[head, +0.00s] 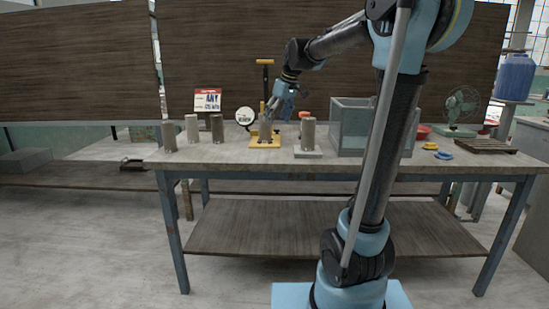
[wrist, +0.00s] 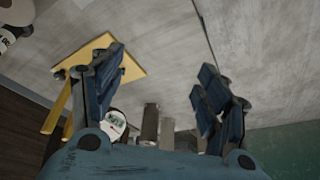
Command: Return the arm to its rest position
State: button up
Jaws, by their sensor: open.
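My arm reaches over the workbench from the right in the head view, elbow raised. My gripper (head: 274,106) is above the bench near the yellow-based stand (head: 257,144). In the wrist view my gripper (wrist: 160,85) has its two blue fingers spread wide with nothing between them. The yellow base (wrist: 128,68) shows behind the left finger there. A grey-brown clay cylinder (head: 265,130) stands at the yellow base, just below the gripper, apart from it as far as I can tell.
The workbench (head: 230,160) bears several clay cylinders (head: 217,128), one on a pale block (head: 308,154). A round white dial (head: 245,116), a sign (head: 207,100), a clear tank (head: 352,128), a green fan (head: 461,106) and yellow and blue rings (head: 443,155) also stand or lie there.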

jog(key=s+d+f+m+h, duration=0.1)
jog(key=s+d+f+m, duration=0.2)
jog(key=s+d+f, duration=0.3)
jog(key=s+d+f+m+h, duration=0.1)
jog(key=s+d+f+m, duration=0.2)
jog(key=s+d+f, duration=0.3)
jog(key=s+d+f+m+h, duration=0.1)
jog(key=s+d+f, duration=0.5)
jog(key=s+f, duration=0.8)
jog(key=s+m, duration=0.1)
jog(key=s, duration=0.7)
jog(key=shift+s+m+g, duration=0.15)
jog(key=shift+m+g, duration=0.15)
jog(key=shift+m, duration=0.1)
jog(key=shift+f, duration=0.1)
jog(key=shift+w+f, duration=0.2)
jog(key=shift+w, duration=0.25)
